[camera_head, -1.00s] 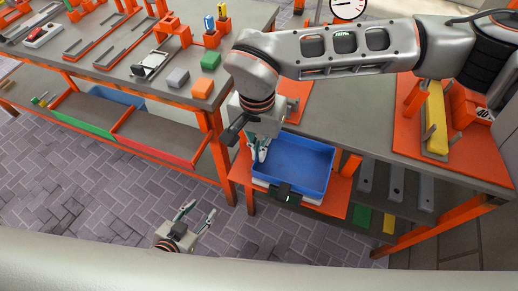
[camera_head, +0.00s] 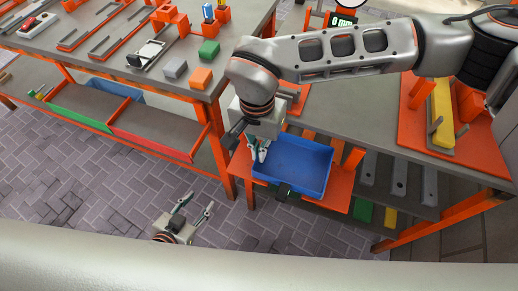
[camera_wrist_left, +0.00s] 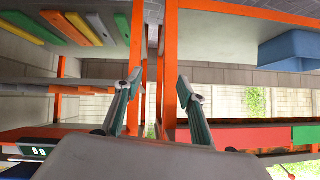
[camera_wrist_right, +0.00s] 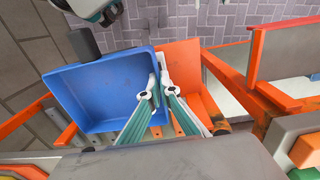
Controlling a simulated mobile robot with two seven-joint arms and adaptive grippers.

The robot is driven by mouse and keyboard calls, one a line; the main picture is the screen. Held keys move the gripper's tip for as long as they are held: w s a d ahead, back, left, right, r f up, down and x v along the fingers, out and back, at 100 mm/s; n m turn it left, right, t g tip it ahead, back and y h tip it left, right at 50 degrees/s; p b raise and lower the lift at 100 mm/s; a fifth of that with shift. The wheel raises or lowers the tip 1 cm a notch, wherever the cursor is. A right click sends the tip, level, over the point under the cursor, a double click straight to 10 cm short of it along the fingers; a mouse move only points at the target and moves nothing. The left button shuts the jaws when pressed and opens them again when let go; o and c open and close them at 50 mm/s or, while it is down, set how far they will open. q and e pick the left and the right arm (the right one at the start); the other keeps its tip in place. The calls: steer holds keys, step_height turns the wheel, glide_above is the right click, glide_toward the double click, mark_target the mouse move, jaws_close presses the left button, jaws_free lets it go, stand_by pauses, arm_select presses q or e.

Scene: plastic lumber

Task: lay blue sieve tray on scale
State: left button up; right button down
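The blue sieve tray (camera_head: 308,155) is at the right workbench's near left corner, over an orange stand (camera_head: 335,193). It also shows in the right wrist view (camera_wrist_right: 100,95). My right gripper (camera_head: 259,152) reaches down at its left side. In the right wrist view, my right fingers (camera_wrist_right: 160,78) close around the tray's side wall. My left gripper (camera_head: 194,210) is open and empty over the floor, left of the tray, with its fingers (camera_wrist_left: 158,88) apart. A small dark box (camera_head: 284,190) at the tray's near edge may be the scale's display. The tray hides the scale's plate; I cannot tell whether they touch.
The left workbench (camera_head: 125,50) carries several blocks and racks. Red and green bins (camera_head: 150,139) sit on its lower shelf. A yellow bar (camera_head: 442,115) stands on an orange base at right. Grey bars (camera_head: 398,178) lie under the right bench. The floor between is free.

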steer(key=shift+f, duration=0.3)
arm_select(q)
steer(key=shift+s+d+f, duration=0.15)
steer(key=shift+s+f, duration=0.5)
arm_select(e)
steer(key=shift+f, duration=0.2)
arm_select(q)
steer(key=shift+w+b, duration=0.1)
steer(key=shift+b, duration=0.2)
arm_select(e)
steer(key=shift+f, duration=0.2)
steer(key=c, duration=2.2)
jaws_free()
arm_select(q)
steer(key=shift+w+r, duration=0.1)
steer(key=shift+w, duration=0.2)
